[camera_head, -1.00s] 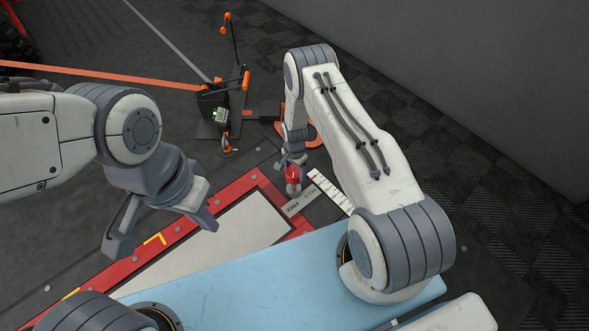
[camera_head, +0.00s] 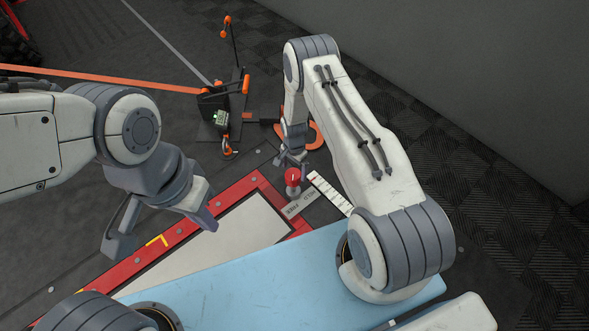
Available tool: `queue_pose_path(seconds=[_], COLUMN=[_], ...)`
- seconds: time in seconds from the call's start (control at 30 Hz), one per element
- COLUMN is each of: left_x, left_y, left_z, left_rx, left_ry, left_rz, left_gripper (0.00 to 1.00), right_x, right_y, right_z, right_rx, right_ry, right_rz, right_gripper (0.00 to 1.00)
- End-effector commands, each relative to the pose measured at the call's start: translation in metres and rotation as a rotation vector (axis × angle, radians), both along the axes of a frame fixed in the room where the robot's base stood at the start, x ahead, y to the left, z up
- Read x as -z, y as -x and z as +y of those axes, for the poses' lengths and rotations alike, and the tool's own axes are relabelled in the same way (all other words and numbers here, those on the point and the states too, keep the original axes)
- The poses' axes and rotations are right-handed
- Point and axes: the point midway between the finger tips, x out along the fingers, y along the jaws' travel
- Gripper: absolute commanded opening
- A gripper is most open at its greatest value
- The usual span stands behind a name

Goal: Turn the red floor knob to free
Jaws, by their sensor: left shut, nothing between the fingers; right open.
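The red floor knob (camera_head: 293,177) stands upright at the far right corner of the red-framed roller bed, with a small white mark on its top. Beside it, a grey label plate (camera_head: 301,204) carries the words FREE and HOLD, upside down from here. My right gripper (camera_head: 291,162) is open just behind the knob, with nothing held; its fingers are small and partly blend with the knob, so I cannot tell whether they touch it.
A black winch-like stand (camera_head: 212,102) with orange straps and handles stands behind the knob. A white scale strip (camera_head: 330,193) lies right of the knob. A light blue panel (camera_head: 240,270) is in front. A grey wall (camera_head: 480,80) closes off the right.

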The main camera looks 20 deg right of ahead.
Motion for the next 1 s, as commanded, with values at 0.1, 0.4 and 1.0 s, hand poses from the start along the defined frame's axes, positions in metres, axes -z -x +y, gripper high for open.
queue_pose_path(seconds=[0.1, 0.4, 1.0], left_x=[-0.018, -0.031, -0.031], left_y=[0.0, 0.0, 0.0], left_z=[0.0, 0.0, 0.0], left_rx=[0.0, 0.0, 0.0], left_ry=[0.0, 0.0, 0.0], left_rz=[0.0, 0.0, 0.0], left_gripper=[0.0, 0.0, 0.0], right_x=[-0.032, -0.066, -0.068], right_y=[-0.001, 0.001, 0.0], right_z=[-0.001, -0.001, 0.0], right_rx=[0.001, 0.003, 0.0], right_ry=[0.0, 0.0, 0.0], right_rz=[-0.002, 0.001, 0.0], right_gripper=[1.0, 1.0, 1.0])
